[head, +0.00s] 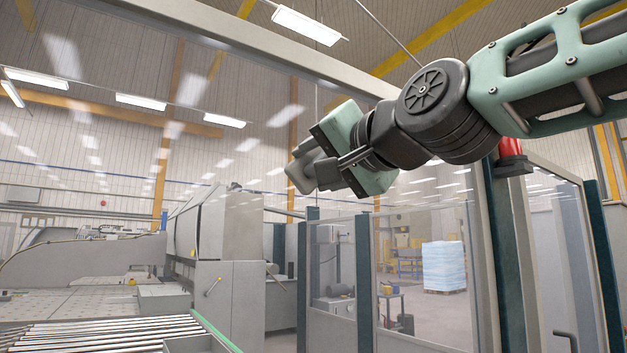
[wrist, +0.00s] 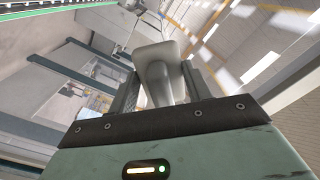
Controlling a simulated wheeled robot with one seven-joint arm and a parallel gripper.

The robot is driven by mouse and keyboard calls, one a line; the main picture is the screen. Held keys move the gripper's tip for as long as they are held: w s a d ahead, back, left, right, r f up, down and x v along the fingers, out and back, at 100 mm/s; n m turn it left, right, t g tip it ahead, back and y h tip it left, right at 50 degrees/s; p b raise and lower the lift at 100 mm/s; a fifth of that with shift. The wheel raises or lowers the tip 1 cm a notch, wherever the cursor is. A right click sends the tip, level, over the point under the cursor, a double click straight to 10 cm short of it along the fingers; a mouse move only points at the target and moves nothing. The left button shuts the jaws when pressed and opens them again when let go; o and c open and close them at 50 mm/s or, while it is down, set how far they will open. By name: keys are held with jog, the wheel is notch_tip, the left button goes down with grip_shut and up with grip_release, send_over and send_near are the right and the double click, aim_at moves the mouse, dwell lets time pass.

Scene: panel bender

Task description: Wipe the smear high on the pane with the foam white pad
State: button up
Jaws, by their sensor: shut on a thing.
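My gripper (head: 325,164) is raised in the middle of the head view, pointing left. It is shut on the pad (head: 300,174), a pale grey-white block that sticks out past the fingers. In the wrist view the pad (wrist: 157,62) stands between the two fingers of my gripper (wrist: 158,80), with its handle toward the palm. A large clear pane (head: 240,130) with light reflections fills the upper left of the head view, under a grey top rail. I cannot make out the smear among the reflections. Whether the pad touches the pane cannot be told.
A grey panel bending machine (head: 215,235) stands at the left, with a roller table (head: 90,330) in front. Glazed guard panels (head: 425,260) with dark posts stand at the right. A red lamp (head: 511,147) sits beside my arm. Blue-white stacked goods (head: 444,267) show behind the glass.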

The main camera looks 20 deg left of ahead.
jog(key=shift+w+d+f+b, duration=0.1)
jog(key=shift+w+d+b, duration=0.5)
jog(key=shift+b, duration=1)
jog(key=shift+w, duration=0.15)
jog(key=w+d+b, duration=0.1)
jog(key=b, duration=0.1)
jog(key=w+d+b, duration=0.1)
jog(key=b, duration=0.1)
jog(key=shift+w+d, duration=0.1)
jog(key=shift+w, duration=0.15)
jog(key=b+v, duration=0.3)
jog(key=v, duration=0.3)
jog(key=shift+b, duration=0.35)
jog(key=shift+s+d, duration=0.1)
